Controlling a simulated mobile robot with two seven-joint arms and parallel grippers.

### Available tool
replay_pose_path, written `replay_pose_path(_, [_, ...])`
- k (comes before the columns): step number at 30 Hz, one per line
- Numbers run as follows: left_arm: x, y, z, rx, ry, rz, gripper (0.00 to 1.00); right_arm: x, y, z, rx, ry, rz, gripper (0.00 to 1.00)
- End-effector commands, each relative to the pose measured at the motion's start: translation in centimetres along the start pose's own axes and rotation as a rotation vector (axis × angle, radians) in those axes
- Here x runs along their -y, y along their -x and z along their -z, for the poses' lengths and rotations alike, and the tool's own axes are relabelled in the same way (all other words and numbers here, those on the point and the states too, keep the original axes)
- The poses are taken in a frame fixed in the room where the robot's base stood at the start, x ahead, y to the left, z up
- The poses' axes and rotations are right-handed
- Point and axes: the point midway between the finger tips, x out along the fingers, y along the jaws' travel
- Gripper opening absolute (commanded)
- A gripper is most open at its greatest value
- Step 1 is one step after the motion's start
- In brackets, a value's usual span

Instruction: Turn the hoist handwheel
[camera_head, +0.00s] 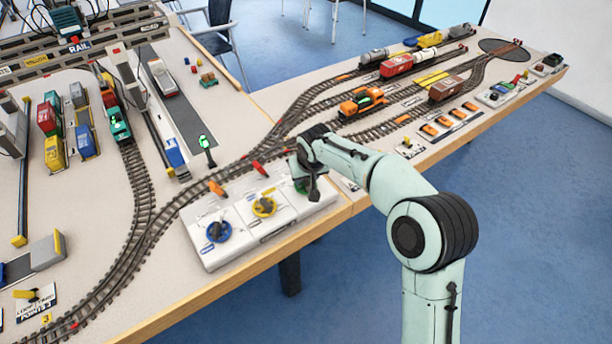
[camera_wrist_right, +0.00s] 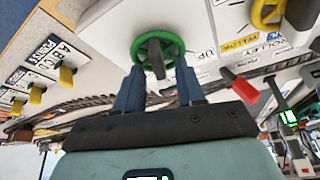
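A white control box (camera_head: 290,225) near the table's front edge carries a blue handwheel (camera_head: 218,232), a yellow handwheel (camera_head: 264,207) and a green handwheel, largely hidden by my right gripper (camera_head: 311,187) in the head view. In the right wrist view the green handwheel (camera_wrist_right: 158,40) is directly ahead, with a dark grey bar across its middle. The fingers of my right gripper (camera_wrist_right: 160,70) stand apart, tips at opposite sides of its rim. I cannot tell whether they touch it. The word "UP" is printed beside it. Which wheel is the hoist one is not readable. My left gripper is not seen.
Model tracks (camera_head: 145,190) run behind the box. A red lever (camera_head: 259,168) and an orange lever (camera_head: 217,188) stand at its back edge. A signal post with a green light (camera_head: 206,143) stands behind. Cranes and containers fill the left; wagons stand at the right.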

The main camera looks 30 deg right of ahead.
Motion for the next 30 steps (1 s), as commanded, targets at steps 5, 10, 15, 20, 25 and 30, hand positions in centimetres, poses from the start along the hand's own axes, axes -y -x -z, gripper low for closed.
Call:
replay_pose_path(5, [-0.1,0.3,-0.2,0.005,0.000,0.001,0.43,0.0,3.0,0.1,-0.006,0.000,0.002,0.38])
replay_pose_path(10, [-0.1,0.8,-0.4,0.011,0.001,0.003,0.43,0.1,7.0,0.2,-0.006,0.000,0.003,0.38])
replay_pose_path(15, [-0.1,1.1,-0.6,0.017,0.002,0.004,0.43,0.0,10.4,0.1,-0.004,0.000,0.002,0.38])
replay_pose_path(20, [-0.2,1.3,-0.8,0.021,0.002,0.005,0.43,0.0,12.4,0.1,-0.002,-0.001,0.000,0.38])
replay_pose_path(25, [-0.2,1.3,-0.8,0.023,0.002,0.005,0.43,0.0,13.1,0.0,-0.001,0.000,0.000,0.38])
replay_pose_path(30, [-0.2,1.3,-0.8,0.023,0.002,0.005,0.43,0.0,13.1,0.0,0.000,0.000,0.000,0.38])
